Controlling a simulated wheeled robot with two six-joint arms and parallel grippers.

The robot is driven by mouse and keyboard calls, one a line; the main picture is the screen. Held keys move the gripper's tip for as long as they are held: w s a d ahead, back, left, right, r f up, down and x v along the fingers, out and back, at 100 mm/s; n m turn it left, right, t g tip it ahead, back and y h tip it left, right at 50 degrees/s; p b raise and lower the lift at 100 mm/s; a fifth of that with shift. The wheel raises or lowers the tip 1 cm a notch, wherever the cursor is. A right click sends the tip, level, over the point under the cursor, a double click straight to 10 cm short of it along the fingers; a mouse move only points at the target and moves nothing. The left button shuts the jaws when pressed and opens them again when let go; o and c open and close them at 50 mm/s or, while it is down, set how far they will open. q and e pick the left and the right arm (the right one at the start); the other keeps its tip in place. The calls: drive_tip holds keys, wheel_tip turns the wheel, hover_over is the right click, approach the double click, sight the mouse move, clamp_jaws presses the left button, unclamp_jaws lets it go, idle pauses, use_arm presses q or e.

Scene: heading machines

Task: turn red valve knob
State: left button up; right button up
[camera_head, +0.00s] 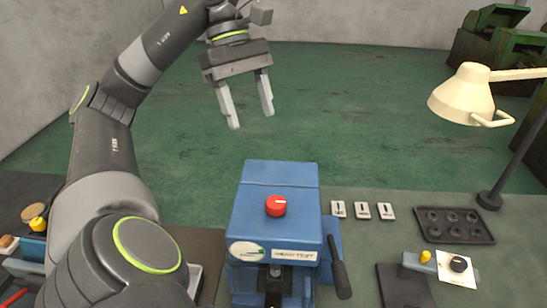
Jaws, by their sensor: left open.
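The red valve knob (276,205) sits on top of a blue machine (270,178) at the lower middle of the head view. A small pale mark shows on the knob's top. My left gripper (251,117) hangs above and beyond the machine, fingers pointing down. Its two grey fingers are apart with nothing between them. It is clear of the knob and touches nothing. My right gripper is not in view.
A black lever (339,267) stands at the machine's right side. Several small white tags (361,210) and a dark tray (454,225) lie to the right. A cream lamp (466,94) overhangs the right side. Space above the machine is free.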

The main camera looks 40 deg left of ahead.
use_arm(q)
drive_tip(key=b, duration=1.2)
approach(276, 201)
drive_tip(key=x, duration=0.6)
drive_tip(key=shift+f, duration=0.25)
drive_tip(key=shift+d+f+p, duration=0.25)
drive_tip(key=shift+f+p, duration=0.1)
drive_tip(key=shift+d+f, duration=0.25)
drive_tip(key=shift+f, duration=0.25)
drive_tip(key=shift+s+f, duration=0.1)
drive_tip(key=shift+f, duration=0.05)
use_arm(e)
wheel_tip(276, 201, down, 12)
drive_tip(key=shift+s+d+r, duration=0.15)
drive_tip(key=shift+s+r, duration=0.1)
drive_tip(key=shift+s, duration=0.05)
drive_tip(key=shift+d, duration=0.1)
use_arm(q)
drive_tip(key=shift+c, duration=0.2)
drive_tip(key=c, duration=1)
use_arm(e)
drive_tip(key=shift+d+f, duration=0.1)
